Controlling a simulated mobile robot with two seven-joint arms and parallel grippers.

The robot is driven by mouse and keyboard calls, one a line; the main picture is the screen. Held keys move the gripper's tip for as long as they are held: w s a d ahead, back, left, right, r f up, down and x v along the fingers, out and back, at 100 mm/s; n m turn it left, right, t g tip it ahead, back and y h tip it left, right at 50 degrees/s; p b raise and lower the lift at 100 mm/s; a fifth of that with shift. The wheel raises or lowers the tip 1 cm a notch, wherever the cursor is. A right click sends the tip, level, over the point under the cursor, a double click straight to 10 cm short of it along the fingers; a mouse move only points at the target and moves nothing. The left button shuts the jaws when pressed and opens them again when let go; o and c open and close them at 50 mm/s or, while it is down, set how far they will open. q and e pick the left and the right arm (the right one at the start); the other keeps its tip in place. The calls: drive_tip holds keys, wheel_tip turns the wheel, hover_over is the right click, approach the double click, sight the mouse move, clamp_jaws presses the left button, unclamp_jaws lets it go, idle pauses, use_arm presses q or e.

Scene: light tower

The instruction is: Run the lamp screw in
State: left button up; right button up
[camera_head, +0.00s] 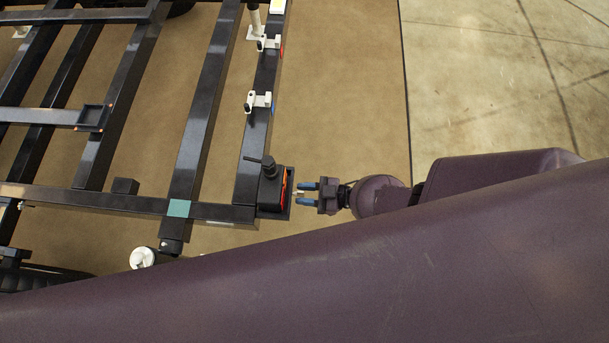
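The lamp (284,187) shows as a narrow red-orange strip on the right side of a black housing (271,196) at the frame's corner. A small pale piece (299,193), possibly the lamp screw, sticks out to the right of the lamp. My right gripper (301,193) points left at the lamp from the right. Its two blue fingers are apart, one on each side of the pale piece, with a gap visible between them. Whether either finger touches the piece is too small to tell. My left gripper is not in view.
A black metal frame (196,125) fills the left side, with white clamps (259,100) on its right rail. A black knob or lever (267,164) rises above the housing. My purple arm covers the lower right. The brown floor (345,90) right of the frame is clear.

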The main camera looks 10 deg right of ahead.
clamp_jaws()
drive_tip(key=shift+d+m, duration=0.1)
drive_tip(key=shift+m, duration=1.4)
unclamp_jaws()
drive_tip(key=v, duration=1)
drive_tip(key=shift+d, duration=0.4)
drive_tip(key=shift+s, duration=0.1)
